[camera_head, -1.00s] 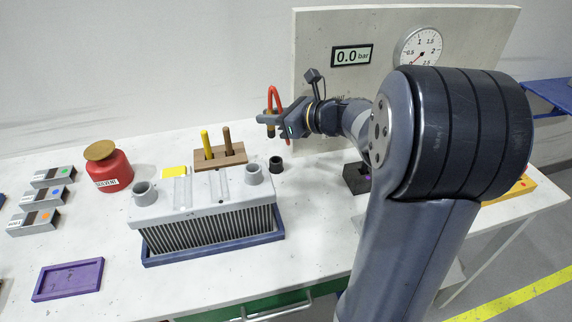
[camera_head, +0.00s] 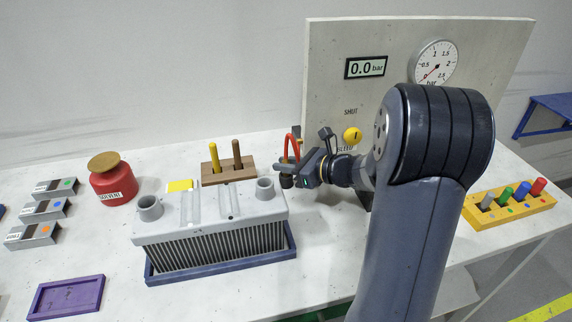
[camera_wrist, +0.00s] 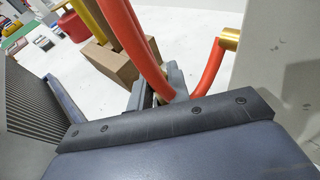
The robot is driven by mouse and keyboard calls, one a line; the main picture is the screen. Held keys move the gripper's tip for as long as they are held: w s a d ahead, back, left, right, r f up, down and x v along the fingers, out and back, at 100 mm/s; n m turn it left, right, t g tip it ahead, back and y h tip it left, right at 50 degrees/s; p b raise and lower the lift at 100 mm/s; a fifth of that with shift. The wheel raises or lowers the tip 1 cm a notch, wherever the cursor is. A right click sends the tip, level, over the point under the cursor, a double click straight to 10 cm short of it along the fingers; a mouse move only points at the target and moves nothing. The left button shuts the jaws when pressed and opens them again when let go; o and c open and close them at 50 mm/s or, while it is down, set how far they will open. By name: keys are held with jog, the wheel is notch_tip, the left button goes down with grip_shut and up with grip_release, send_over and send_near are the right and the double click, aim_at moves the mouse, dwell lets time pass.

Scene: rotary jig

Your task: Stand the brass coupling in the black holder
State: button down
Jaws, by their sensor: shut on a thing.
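My gripper (camera_head: 287,166) is shut at the end of the red hose (camera_head: 292,145), which loops up above the jaws. In the wrist view, the hose (camera_wrist: 148,52) hides most of what lies between the fingers (camera_wrist: 158,88). A small brass-coloured bit of the coupling (camera_wrist: 155,48) shows behind it. The black holder (camera_head: 287,182) is a small dark cup on the table, right below the jaws. Whether the coupling touches the cup or is inside it, I cannot tell.
The grey ribbed unit (camera_head: 212,215) in its blue tray stands close left of my gripper. A wooden block (camera_head: 228,174) with two upright handles is just behind. The gauge panel (camera_head: 325,80) rises to the right. A purple tray (camera_head: 66,297) lies front left.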

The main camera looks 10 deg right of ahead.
jog(key=shift+f+b, duration=0.2)
jog(key=shift+b, duration=0.1)
jog(key=c, duration=1.3)
grip_release()
jog(key=shift+r, duration=0.1)
jog(key=shift+c, duration=0.2)
jog(key=shift+r+p, duration=0.3)
jog(key=shift+p, duration=0.2)
jog(key=b+v, duration=0.1)
jog(key=v, duration=1.1)
jog(key=shift+f, duration=0.1)
